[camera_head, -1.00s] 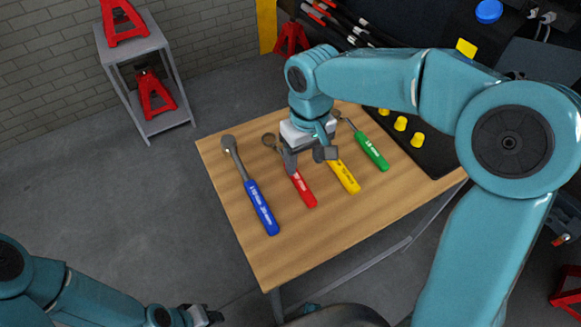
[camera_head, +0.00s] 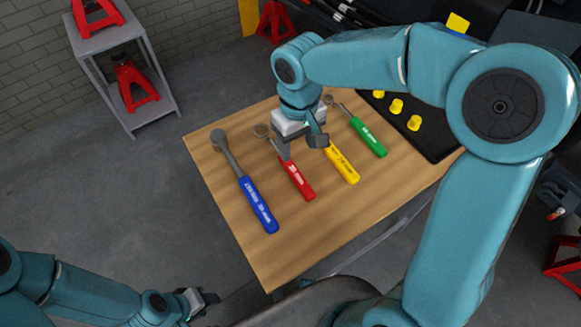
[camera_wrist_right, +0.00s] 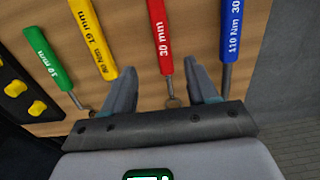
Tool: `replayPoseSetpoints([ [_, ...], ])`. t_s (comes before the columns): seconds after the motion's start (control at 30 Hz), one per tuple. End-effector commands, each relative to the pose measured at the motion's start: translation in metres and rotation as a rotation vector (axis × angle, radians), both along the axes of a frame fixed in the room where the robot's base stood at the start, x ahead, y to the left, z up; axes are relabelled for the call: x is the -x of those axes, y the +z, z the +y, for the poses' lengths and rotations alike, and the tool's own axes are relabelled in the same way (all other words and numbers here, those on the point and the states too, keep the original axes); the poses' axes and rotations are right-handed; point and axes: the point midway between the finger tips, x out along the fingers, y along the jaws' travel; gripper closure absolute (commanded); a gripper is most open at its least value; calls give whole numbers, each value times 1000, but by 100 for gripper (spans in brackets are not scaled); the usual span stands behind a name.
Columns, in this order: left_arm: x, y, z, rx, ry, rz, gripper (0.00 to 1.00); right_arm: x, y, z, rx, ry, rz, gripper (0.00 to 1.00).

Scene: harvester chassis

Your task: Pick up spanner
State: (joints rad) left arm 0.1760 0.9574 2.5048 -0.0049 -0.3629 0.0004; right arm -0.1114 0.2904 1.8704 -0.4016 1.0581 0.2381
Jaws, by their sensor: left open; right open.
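Several spanners with coloured handles lie on a wooden table: blue (camera_head: 258,205), red (camera_head: 297,178), yellow (camera_head: 342,163) and green (camera_head: 368,137). My right gripper (camera_head: 301,147) is open over the red spanner and hides part of its shaft. I cannot tell how far the fingers are above the table. My left gripper (camera_head: 206,301) is open and empty, low in the head view, off the table.
The wooden table (camera_head: 245,255) has bare room at its front. A black tray with yellow pieces (camera_head: 396,106) lies at its right. A grey shelf (camera_head: 152,112) with red stands (camera_head: 133,86) is at the left. A brick wall is behind.

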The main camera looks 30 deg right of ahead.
Motion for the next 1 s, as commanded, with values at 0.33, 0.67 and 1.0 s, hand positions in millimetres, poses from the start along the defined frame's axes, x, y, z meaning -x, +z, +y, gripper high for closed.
replayPoseSetpoints([
  [0.33, 0, -6, 0, 0, 0, 0, 57, -2, -55, 0, 0, 0, 1, 42],
  [0.67, 0, -7, 0, 0, 0, 0, 57, -8, -99, 5, 0, 0, 3, 42],
  [1.0, 0, -7, 0, 0, 0, 0, 57, -9, -108, 5, -2, 0, -1, 45],
])
